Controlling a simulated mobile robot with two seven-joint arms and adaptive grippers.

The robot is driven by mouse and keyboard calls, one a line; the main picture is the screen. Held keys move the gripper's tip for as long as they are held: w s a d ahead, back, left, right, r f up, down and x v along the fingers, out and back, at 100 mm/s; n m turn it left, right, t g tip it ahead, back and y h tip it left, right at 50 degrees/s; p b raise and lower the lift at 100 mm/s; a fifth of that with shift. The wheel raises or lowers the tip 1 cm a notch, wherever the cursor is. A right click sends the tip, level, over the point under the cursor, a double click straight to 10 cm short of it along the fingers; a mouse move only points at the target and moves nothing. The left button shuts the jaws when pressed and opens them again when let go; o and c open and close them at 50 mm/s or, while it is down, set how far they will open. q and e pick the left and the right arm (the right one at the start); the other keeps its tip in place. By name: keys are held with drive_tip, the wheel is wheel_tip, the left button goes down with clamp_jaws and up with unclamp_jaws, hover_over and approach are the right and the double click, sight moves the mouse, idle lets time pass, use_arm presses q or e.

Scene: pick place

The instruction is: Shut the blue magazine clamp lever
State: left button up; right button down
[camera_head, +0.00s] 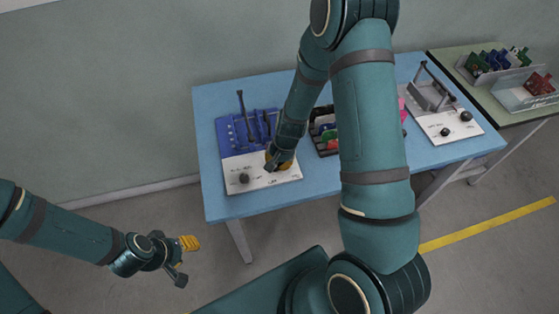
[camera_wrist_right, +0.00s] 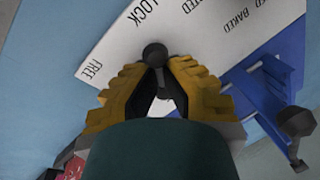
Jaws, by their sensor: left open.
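The blue magazine (camera_head: 238,132) stands on the left of the blue table, with a white front panel (camera_head: 238,162). In the right wrist view the panel shows the words LOCK and FREE. A dark clamp lever with a round knob (camera_wrist_right: 155,54) stands at this panel, between the yellow fingertips of my right gripper (camera_wrist_right: 160,76). The fingers close in on it from both sides and appear shut on it. In the head view my right gripper (camera_head: 280,162) is over the panel's right part and hides the lever. My left gripper (camera_head: 185,262) is open and empty, above the floor.
A tall dark lever (camera_head: 241,101) rises from the blue magazine. A dark rack (camera_head: 322,133) with coloured parts stands to its right, partly behind my right arm. A grey fixture (camera_head: 432,98) is farther right. A green side table (camera_head: 480,98) holds more parts.

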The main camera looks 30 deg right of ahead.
sight(282, 172)
drive_tip(key=shift+s+a+f+m, duration=0.15)
drive_tip(key=shift+s+a+m, duration=0.1)
drive_tip(key=shift+a+m, duration=0.15)
idle(0.3)
drive_tip(key=c, duration=0.9)
unclamp_jaws()
drive_tip(key=shift+w+a, duration=0.1)
drive_tip(key=shift+o, duration=0.2)
drive_tip(key=shift+w, duration=0.1)
drive_tip(key=shift+d+r, duration=0.25)
drive_tip(key=shift+r, duration=0.35)
wheel_tip(282, 172, up, 11)
drive_tip(key=s+d, duration=0.1)
drive_tip(key=shift+s, duration=0.4)
drive_tip(key=shift+s+d+f, duration=0.1)
drive_tip(key=shift+f, duration=0.05)
